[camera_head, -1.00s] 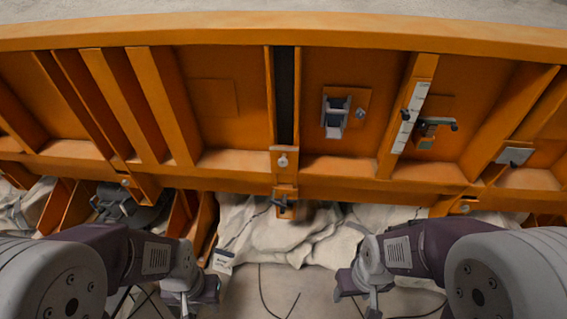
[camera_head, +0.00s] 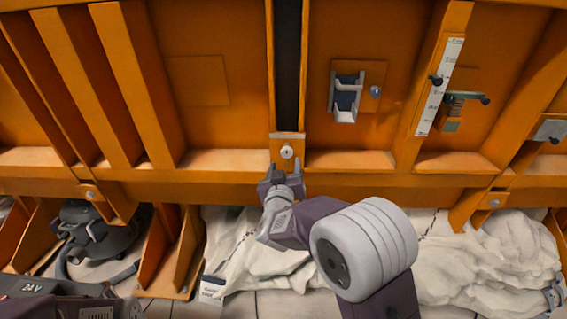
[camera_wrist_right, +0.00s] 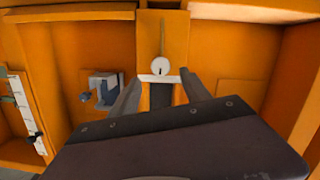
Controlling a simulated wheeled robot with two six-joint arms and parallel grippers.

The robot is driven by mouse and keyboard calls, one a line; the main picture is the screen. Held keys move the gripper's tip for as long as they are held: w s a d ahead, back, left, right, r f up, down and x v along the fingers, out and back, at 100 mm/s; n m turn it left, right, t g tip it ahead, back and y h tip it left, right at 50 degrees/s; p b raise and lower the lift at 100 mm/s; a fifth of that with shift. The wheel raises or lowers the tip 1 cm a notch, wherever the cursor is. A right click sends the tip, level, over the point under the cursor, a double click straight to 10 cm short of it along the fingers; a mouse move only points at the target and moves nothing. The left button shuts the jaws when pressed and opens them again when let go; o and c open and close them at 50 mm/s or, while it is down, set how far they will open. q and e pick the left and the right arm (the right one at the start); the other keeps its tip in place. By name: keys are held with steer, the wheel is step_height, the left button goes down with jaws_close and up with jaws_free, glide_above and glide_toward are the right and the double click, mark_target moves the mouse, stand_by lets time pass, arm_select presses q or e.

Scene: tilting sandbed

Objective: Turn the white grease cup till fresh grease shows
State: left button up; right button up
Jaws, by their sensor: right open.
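The white grease cup (camera_head: 287,151) is a small pale round part with a dark mark at its centre. It sits on an orange plate at the lower end of a dark vertical slot. It also shows in the right wrist view (camera_wrist_right: 160,66). My right gripper (camera_head: 284,169) is open and empty just below the cup in the head view. In the right wrist view its two fingers (camera_wrist_right: 162,88) are spread to either side of the cup's line. I cannot tell whether they touch anything. My left gripper is out of view.
Orange ribs frame the panel. A grey bracket (camera_head: 346,97), a white scale strip (camera_head: 439,86) and a small lever fitting (camera_head: 462,104) are to the right. Pale crumpled sheeting (camera_head: 480,260) lies below. A dark machine (camera_head: 98,232) stands lower left.

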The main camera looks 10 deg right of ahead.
mark_target(287, 154)
steer(key=x, duration=0.9)
steer(key=shift+w, duration=0.1)
jaws_close()
steer(key=shift+b, duration=0.35)
steer(key=shift+f, duration=0.1)
